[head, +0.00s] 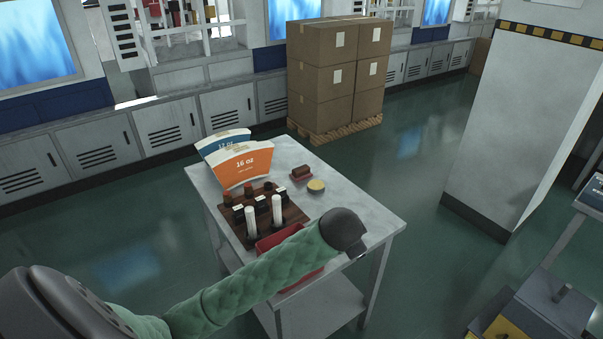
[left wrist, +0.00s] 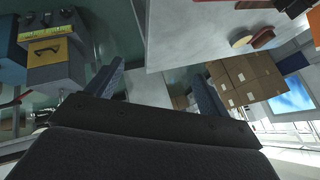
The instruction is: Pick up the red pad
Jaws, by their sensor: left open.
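The pad also shows at the top right of the left wrist view (left wrist: 264,43). My left gripper (left wrist: 160,82) is open, with nothing between its fingers. In the head view, the left arm reaches over the table, and its hand is at the near right side, apart from the pad. The fingers are mostly hidden there behind the wrist. My right gripper is in neither view.
A yellow round item (head: 316,186) sits beside the pad. A brown rack (head: 292,212) holds white posts and dark bottles. A red tray (head: 268,243) is partly under my arm. The table's right end is clear.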

